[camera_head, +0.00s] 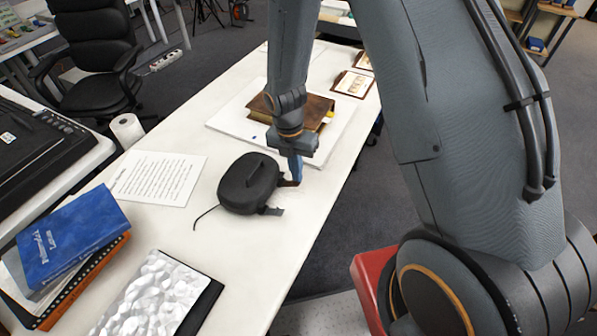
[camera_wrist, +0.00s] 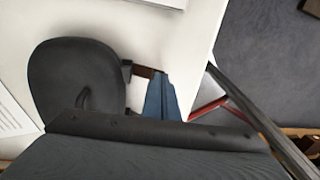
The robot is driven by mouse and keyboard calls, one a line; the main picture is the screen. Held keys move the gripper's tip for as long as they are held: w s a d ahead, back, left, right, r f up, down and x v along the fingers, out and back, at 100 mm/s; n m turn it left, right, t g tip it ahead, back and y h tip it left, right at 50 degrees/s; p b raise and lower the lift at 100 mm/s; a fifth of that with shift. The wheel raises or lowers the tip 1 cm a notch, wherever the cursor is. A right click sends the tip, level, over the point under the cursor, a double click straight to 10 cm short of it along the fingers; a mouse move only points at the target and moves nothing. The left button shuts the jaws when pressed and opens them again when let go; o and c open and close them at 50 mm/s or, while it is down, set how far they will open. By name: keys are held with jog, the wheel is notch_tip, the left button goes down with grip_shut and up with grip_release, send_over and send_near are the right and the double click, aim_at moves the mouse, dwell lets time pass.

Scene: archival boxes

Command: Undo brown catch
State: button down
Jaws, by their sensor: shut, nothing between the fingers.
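A rounded black case (camera_head: 246,184) with a top handle lies on the white table; it also shows in the wrist view (camera_wrist: 70,68). The brown catch (camera_head: 290,183) sticks out from the case's right side, and it shows as a short brown strip in the wrist view (camera_wrist: 145,71). A dark grey catch (camera_head: 272,211) sticks out nearer the front. My gripper (camera_head: 296,172) points down with its blue fingers shut and empty. Its fingertips (camera_wrist: 160,80) are right at the brown catch's outer end; I cannot tell whether they touch it. The fingers partly hide that end.
A brown book (camera_head: 318,106) lies on a white board behind my gripper. A printed sheet (camera_head: 158,178) lies left of the case. A blue book (camera_head: 68,238) tops a stack at the left front. The table's right edge (camera_head: 318,236) is close to the case.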

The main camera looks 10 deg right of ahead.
jog(key=shift+r, duration=0.1)
jog(key=s+d+r+p, duration=0.3)
jog(key=d+r+p, duration=0.2)
jog(key=r+p, duration=0.2)
jog(key=shift+s+r+p, duration=0.3)
jog(key=shift+s+r, duration=0.05)
jog(key=shift+s, duration=0.05)
dwell(0.5)
jog(key=s+d+r+m+t+b, duration=0.1)
jog(key=s+r+m+b, duration=0.2)
jog(key=m, duration=1.1)
jog(key=s+d+r+m+t+y+b, duration=0.1)
jog(key=s+r+m+b, duration=0.3)
jog(key=m+b, duration=0.4)
jog(key=r+m, duration=0.1)
jog(key=m, duration=0.5)
jog(key=shift+s+d+r+m, duration=0.15)
jog(key=shift+d+r+m, duration=0.1)
jog(key=shift+r+m, duration=0.05)
